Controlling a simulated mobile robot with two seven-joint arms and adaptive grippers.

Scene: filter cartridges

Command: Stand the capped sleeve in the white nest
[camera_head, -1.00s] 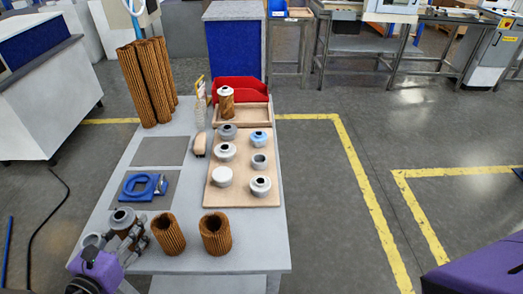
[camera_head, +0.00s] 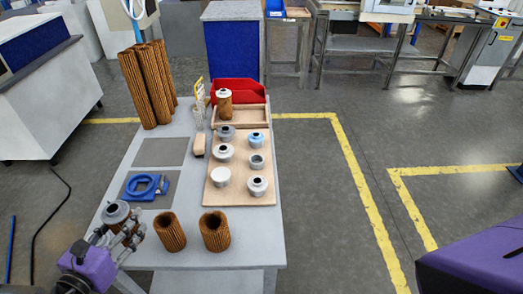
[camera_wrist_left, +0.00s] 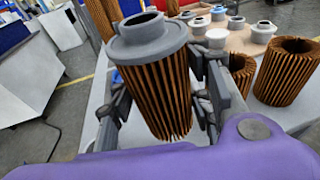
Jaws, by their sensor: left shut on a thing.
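My left gripper (camera_head: 122,234) is shut around a brown pleated sleeve (camera_wrist_left: 158,85) with a grey cap (camera_wrist_left: 147,36) on top. It holds the sleeve roughly upright, slightly tilted in the left wrist view, at the table's front left corner. The capped sleeve (camera_head: 117,213) also shows in the head view, its lower part hidden by the fingers. I cannot clearly make out a white nest; the gripper covers part of that corner. My right gripper is out of view.
Two uncapped sleeves (camera_head: 169,231) (camera_head: 214,231) stand to the right of my left gripper. A blue ring fixture (camera_head: 147,186) sits behind it. A wooden board (camera_head: 238,185) holds several caps. A capped sleeve (camera_head: 225,104) stands in a wooden tray (camera_head: 256,117). Tall sleeves (camera_head: 142,85) stand back left.

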